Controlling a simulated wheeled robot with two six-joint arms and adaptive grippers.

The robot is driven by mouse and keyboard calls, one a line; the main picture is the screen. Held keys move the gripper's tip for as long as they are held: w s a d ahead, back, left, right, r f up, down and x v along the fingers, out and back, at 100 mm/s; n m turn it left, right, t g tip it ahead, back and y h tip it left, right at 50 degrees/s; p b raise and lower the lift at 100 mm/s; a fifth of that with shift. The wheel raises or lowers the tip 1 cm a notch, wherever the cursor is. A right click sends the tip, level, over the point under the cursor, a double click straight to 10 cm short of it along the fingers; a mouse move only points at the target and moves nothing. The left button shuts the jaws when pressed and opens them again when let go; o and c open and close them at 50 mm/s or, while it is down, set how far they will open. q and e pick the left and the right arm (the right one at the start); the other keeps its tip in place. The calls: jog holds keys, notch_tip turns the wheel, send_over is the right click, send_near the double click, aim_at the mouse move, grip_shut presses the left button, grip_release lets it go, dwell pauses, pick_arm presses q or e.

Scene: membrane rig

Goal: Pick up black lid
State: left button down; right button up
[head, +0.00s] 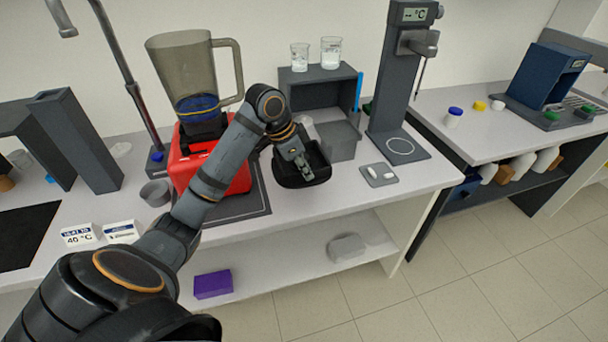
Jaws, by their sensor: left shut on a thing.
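The black lid (318,160) is a dark, rounded, hollow-looking piece at the middle of the head view, in front of the grey box shelf. My left arm comes in from the lower left, and its gripper (304,172) points down into the lid. The gripper is shut on the lid; the fingers cover part of it. I cannot tell whether the lid is clear of the bench top. My right gripper is not in view.
A red blender (235,181) with a clear jug (184,70) stands left of the lid. A grey bin (340,142), a grey shelf (318,77) with two beakers, and a tall stand (394,85) are behind and right. The bench front (340,191) is clear.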

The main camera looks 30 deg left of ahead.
pick_arm(q)
jog(key=s+d+r, duration=0.3)
jog(key=s+d, duration=0.2)
jog(key=s, duration=0.1)
jog(key=shift+s+r+b, duration=0.2)
jog(key=shift+b, duration=0.25)
jog(key=shift+a, duration=0.1)
